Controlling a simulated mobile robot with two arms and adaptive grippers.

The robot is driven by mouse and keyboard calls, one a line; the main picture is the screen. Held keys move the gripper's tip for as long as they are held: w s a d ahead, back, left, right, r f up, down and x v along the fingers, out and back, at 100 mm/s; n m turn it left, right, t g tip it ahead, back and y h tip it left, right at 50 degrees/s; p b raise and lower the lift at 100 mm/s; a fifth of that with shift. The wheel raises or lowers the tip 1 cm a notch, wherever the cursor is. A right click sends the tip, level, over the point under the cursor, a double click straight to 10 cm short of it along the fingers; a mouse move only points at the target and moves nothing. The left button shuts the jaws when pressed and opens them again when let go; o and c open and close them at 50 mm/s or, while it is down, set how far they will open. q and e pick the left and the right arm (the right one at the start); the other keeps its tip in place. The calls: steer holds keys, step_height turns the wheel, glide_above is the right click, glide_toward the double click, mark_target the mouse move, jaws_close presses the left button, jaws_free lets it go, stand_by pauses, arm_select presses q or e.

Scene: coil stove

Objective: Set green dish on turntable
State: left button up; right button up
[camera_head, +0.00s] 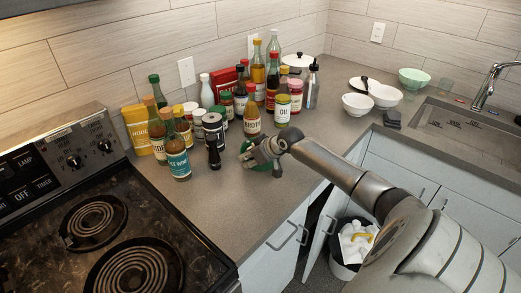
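A dark green dish (246,146) sits at the counter's front part, right of the bottles. My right gripper (256,155) is over it and hides most of it. The fingers are small and overlap the dish, so I cannot tell whether they are shut on its rim. A second, pale green bowl (414,79) stands at the back right by the sink. I cannot make out a turntable; the crowd of bottles may hide one. My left gripper is not in view.
Several bottles and jars crowd the counter, with a blue-labelled bottle (177,158) and a dark pepper mill (213,152) near the dish. A coil stove (190,235) is at left. White bowls (357,105) stand near the sink. An open cabinet door (322,235) is below the counter.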

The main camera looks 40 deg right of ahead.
jaws_close()
steer(key=shift+r, duration=0.2)
stand_by(0.3)
